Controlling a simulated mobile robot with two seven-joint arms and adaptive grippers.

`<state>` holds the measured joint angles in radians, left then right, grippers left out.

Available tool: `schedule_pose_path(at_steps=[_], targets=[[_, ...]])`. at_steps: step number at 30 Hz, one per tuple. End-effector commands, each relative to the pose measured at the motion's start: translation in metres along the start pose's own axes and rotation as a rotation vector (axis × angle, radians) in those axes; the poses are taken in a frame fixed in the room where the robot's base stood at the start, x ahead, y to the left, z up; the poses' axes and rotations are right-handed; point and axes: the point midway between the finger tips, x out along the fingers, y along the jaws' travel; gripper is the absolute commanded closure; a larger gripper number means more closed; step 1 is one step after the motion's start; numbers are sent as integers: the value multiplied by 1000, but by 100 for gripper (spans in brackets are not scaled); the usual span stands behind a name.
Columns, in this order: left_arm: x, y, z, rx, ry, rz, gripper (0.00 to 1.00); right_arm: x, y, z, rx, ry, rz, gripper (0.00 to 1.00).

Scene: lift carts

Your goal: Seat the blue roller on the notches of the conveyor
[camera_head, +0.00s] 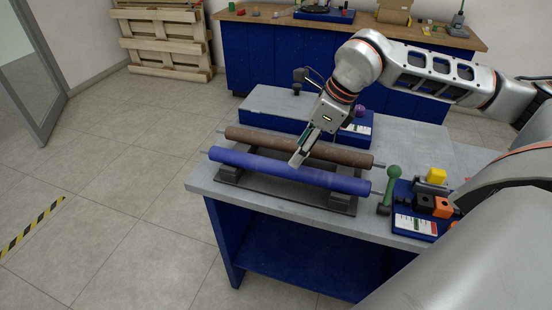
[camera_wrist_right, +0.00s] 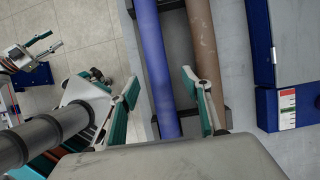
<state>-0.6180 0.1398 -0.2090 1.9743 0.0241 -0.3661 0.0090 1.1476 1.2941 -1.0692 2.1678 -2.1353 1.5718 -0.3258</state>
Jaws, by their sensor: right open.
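The blue roller (camera_head: 250,163) lies lengthwise over the front side of the dark conveyor frame (camera_head: 341,206), roughly parallel to a brown roller (camera_head: 255,136) behind it. I cannot tell whether its shaft ends rest in the notches. My right gripper (camera_head: 300,158) points down at the middle of the blue roller. In the right wrist view, my right gripper (camera_wrist_right: 162,98) is open, with the blue roller (camera_wrist_right: 152,50) passing between its fingers, apparently untouched. My left gripper is outside the head view; a gripper shape, seemingly mine, shows small at the left of the wrist view.
A grey-topped blue box (camera_head: 270,103) stands behind the rollers. Open floor lies left.

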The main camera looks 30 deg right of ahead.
Motion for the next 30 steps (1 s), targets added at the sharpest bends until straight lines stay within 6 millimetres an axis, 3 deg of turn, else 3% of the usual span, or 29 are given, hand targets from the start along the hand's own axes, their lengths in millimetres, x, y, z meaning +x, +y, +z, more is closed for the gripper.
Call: schedule_pose_path(at_steps=[6, 9, 18, 28, 30], targets=[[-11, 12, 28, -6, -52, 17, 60, 21, 1, 0, 0, 2, 2, 52], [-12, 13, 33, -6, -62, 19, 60, 30, 1, 1, 0, 2, 2, 52], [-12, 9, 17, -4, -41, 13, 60, 70, 4, 4, 1, 2, 3, 52], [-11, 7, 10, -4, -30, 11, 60, 77, 4, 4, 0, -1, 2, 52], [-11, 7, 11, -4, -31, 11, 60, 77, 4, 4, 0, 0, 2, 70]])
